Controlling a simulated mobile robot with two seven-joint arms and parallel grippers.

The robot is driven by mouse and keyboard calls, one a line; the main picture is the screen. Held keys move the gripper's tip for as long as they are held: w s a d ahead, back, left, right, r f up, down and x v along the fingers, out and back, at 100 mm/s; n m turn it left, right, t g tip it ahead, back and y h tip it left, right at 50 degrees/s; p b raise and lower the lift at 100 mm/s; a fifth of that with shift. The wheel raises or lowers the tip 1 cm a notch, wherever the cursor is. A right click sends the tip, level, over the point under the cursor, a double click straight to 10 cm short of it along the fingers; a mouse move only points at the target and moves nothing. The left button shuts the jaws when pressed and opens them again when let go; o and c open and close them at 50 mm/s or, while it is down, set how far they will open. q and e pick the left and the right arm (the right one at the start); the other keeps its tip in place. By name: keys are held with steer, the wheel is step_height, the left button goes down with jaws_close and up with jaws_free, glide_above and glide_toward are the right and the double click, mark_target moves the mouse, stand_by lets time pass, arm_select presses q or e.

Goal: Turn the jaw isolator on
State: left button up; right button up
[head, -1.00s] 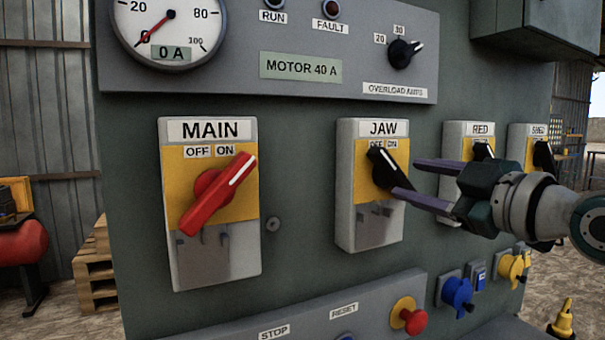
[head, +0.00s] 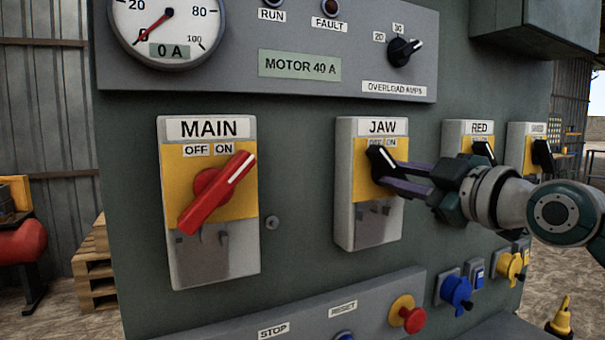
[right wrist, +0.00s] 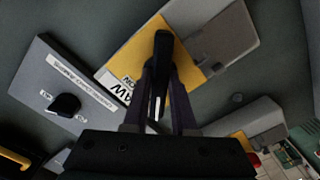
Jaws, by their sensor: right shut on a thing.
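The jaw isolator (head: 367,220) is a grey box with a yellow plate and a JAW label on the panel. Its black handle (head: 377,158) has a white line and tilts up to the left, its upper end toward the OFF side. My right gripper (head: 392,176) reaches in from the right, its purple fingers shut on the handle. In the right wrist view, the black handle (right wrist: 162,70) stands between the two fingers (right wrist: 160,95). The fingers and handle partly hide the OFF and ON labels. My left gripper is not in view.
The MAIN isolator (head: 215,255), left of the jaw one, has a red handle (head: 215,192) tilted toward ON. RED (head: 470,138) and another isolator (head: 530,140) stand to the right, behind my arm. A red mushroom button (head: 412,319) and blue and yellow sockets sit below.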

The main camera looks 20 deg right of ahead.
jaws_close()
steer(key=shift+m, duration=0.3)
steer(key=m+p, duration=0.1)
steer(key=m, duration=0.2)
steer(key=shift+m, duration=0.3)
steer(key=m+p, duration=0.1)
steer(key=m, duration=0.3)
steer(key=shift+a+m, duration=0.1)
steer(key=shift+m, duration=0.2)
steer(key=m, duration=0.4)
steer(key=shift+m+p, duration=0.3)
steer(key=shift+m, duration=2.2)
